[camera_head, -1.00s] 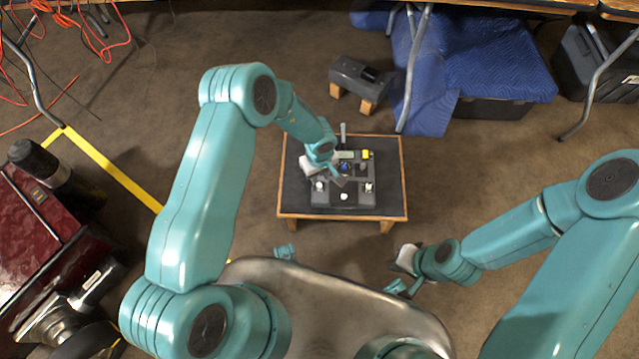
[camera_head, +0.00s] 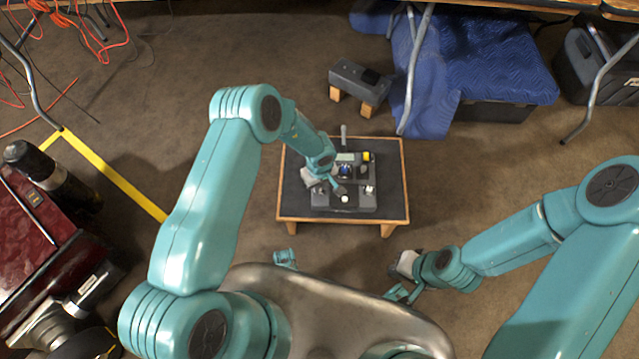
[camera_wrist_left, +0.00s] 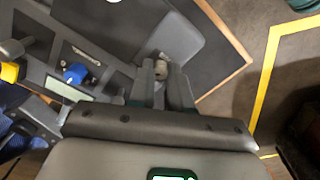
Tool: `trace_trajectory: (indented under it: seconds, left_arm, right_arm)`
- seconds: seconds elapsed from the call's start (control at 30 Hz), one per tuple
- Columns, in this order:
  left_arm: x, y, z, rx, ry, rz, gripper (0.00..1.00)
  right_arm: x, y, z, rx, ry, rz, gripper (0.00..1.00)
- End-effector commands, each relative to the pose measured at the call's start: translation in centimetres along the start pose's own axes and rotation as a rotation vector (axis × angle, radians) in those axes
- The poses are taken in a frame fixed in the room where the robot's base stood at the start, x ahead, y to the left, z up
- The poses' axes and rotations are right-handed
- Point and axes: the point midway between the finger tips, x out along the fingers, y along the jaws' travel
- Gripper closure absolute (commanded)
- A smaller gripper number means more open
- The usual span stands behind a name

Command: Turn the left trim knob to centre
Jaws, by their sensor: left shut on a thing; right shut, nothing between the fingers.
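The left trim knob (camera_head: 318,190) is a small pale knob at the left front of the dark control box (camera_head: 360,207). My left gripper (camera_head: 325,186) reaches over the box's left side and partly covers that knob. In the left wrist view the fingers (camera_wrist_left: 163,75) are closed around a small pale knob (camera_wrist_left: 162,59), which fits the left trim knob. Its pointer direction is not visible. My right gripper (camera_head: 400,284) is shut and empty, in front and to the right of the table.
The box stands on a low dark-topped table (camera_head: 392,165) with wooden edges. It also carries a blue knob (camera_wrist_left: 75,73), a yellow part (camera_head: 367,157), a centre white knob (camera_head: 345,199) and a right knob (camera_head: 369,189). A grey block (camera_head: 358,82) stands behind.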

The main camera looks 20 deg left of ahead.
Motion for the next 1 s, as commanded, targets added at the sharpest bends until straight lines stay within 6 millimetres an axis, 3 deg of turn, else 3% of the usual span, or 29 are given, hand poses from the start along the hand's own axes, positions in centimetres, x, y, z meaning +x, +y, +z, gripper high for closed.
trace_trajectory:
  seconds: [0.27,1.0]
  left_arm:
    - [-0.1,0.0,0.0,-0.089,-0.001,-0.001,1.00]
    - [0.0,0.0,0.0,-0.665,-0.001,-0.001,1.00]
  right_arm:
    - [-0.3,-0.1,0.0,0.000,0.000,0.000,1.00]
    - [-1.0,-0.4,0.0,0.000,0.000,0.000,1.00]
